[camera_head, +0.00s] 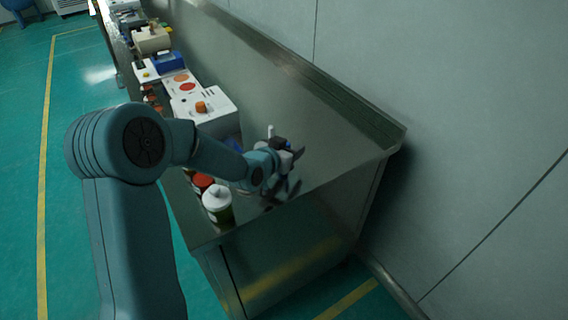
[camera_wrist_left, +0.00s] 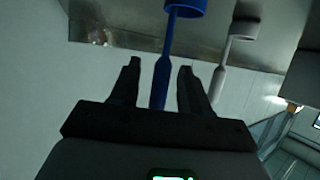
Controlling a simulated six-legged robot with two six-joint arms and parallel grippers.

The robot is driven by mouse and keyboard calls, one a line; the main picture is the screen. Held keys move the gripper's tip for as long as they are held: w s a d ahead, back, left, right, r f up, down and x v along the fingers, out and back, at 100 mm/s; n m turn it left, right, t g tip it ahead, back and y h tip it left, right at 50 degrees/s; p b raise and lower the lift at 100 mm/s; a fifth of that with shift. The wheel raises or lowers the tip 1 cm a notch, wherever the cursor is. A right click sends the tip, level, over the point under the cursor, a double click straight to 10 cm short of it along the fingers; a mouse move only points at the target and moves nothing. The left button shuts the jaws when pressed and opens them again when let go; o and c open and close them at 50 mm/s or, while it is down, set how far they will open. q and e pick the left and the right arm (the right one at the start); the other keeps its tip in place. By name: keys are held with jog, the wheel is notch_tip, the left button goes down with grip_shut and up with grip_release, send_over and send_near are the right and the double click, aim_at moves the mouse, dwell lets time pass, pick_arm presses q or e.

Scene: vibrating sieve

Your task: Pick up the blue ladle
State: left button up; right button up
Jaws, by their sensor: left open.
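The blue ladle (camera_wrist_left: 166,50) shows in the left wrist view, its cup cut off by the top edge and its handle running down between my left gripper's two fingers. My left gripper (camera_wrist_left: 160,67) is open, with a finger on each side of the handle; I cannot tell whether either touches it. In the head view my left gripper (camera_head: 291,172) is over the near end of the metal bench. The blue ladle cannot be made out there. My right gripper is not in view.
A white ladle (camera_wrist_left: 222,68) is right of the blue one in the left wrist view. On the metal bench (camera_head: 335,135) stand a white-capped bottle (camera_head: 217,204), a red-capped jar (camera_head: 203,181) and a white box with an orange knob (camera_head: 205,112). A wall (camera_head: 470,130) bounds the right side.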

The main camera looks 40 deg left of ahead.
pick_arm(q)
jog(key=shift+w+f, duration=0.15)
jog(key=shift+w, duration=0.2)
jog(key=shift+s, duration=0.1)
jog(key=shift+c, duration=0.9)
grip_shut()
notch_tip(320, 180, up, 20)
jog(key=p, duration=0.3)
jog(key=shift+p, duration=0.35)
